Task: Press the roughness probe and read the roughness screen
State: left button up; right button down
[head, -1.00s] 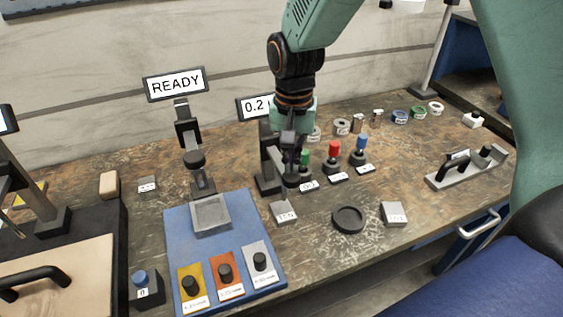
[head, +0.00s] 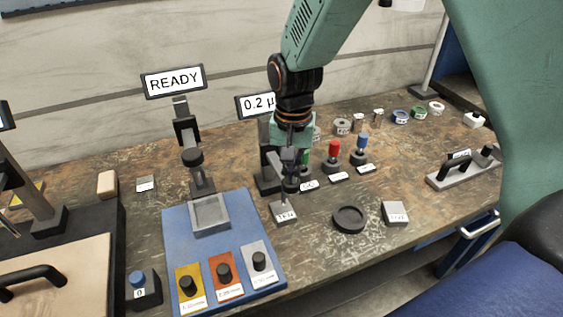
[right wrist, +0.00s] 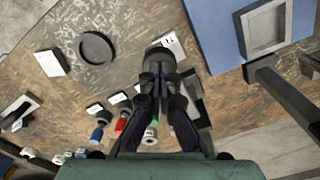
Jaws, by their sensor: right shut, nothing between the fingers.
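The roughness screen (head: 256,105) stands behind my right arm and shows "0.2 µ", with its right end hidden. Below it is a dark stand (head: 266,178), which I take for the roughness probe's; my gripper covers much of it. My right gripper (head: 284,190) is shut and empty, pointing down in front of the stand. Its tip overlaps a small grey labelled block (head: 284,213); I cannot tell whether they touch. In the right wrist view the shut fingers (right wrist: 155,78) reach a dark round piece (right wrist: 158,58). My left gripper is out of view.
A second screen (head: 174,81) reads "READY" above a blue tray (head: 178,233). Red (head: 334,150) and blue (head: 362,143) handled pieces stand right of the gripper. A black round dish (head: 349,218) and a grey block (head: 394,213) lie at the front right.

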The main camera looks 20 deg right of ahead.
jog(key=shift+s+f+b, duration=0.1)
jog(key=shift+f+b, duration=0.35)
jog(key=shift+f, duration=0.85)
notch_tip(320, 180, up, 7)
jog(key=p, duration=0.7)
jog(key=shift+p, duration=0.3)
